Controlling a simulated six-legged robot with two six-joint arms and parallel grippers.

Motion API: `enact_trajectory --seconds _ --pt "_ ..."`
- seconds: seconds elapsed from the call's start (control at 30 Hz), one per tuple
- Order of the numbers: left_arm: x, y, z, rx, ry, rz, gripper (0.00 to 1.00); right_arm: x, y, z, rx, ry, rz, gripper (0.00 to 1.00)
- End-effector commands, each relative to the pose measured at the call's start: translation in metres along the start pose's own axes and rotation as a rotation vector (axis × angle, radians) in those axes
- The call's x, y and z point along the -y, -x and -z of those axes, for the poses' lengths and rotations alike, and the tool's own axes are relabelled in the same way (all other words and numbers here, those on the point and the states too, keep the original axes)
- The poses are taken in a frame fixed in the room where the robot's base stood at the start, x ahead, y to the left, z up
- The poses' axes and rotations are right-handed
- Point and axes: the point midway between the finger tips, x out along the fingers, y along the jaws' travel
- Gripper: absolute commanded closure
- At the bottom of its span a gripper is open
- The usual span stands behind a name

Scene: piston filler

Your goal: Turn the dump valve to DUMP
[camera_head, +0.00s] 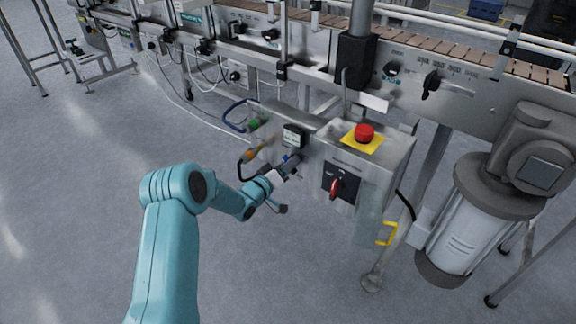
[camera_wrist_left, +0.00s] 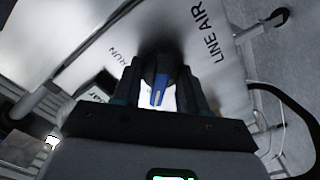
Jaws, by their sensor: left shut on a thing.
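The dump valve's blue handle (camera_wrist_left: 158,86) sits between the fingers of my left gripper (camera_wrist_left: 163,92) in the left wrist view. The gripper is shut on it, and its dark fingers cover the handle's sides. The word RUN is on the pale panel (camera_wrist_left: 215,75) left of the gripper, and LINE AIR is on the right. In the head view my left gripper (camera_head: 287,165) reaches the panel below a small display (camera_head: 293,137). Only a bit of blue shows there, and the valve body is hidden. No DUMP marking is readable. My right gripper is not in view.
A control box with a red emergency button (camera_head: 364,132) and a red-handled switch (camera_head: 336,187) stands just right of the gripper. Hoses (camera_head: 240,116) hang to its left. A conveyor (camera_head: 440,66) runs behind, and a motor (camera_head: 462,215) stands at right.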

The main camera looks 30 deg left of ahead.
Motion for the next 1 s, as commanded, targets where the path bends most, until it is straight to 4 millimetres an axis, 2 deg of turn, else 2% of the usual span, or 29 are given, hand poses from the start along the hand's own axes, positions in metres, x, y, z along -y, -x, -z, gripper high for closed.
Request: enact_trajectory --seconds 0.37,0.4,0.43,0.47,0.8,0.87,1.0 --pt "0.001 0.001 -0.002 0.004 0.007 0.003 0.88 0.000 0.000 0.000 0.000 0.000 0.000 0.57" --pt "0.001 0.001 -0.002 0.005 0.006 0.003 0.48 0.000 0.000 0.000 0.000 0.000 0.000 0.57" --pt "0.001 0.001 -0.002 0.004 0.006 0.003 0.38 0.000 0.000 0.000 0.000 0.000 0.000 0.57" --pt "0.001 0.001 -0.002 0.004 0.006 0.002 0.33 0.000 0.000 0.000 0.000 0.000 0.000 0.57" --pt "0.000 0.004 0.000 0.002 0.004 0.002 0.33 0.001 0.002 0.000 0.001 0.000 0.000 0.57" --pt "0.000 0.010 0.001 0.003 0.004 0.003 0.33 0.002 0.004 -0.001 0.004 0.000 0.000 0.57" --pt "-0.001 0.038 0.003 0.002 0.006 0.006 0.33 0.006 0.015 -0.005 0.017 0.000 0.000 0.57"
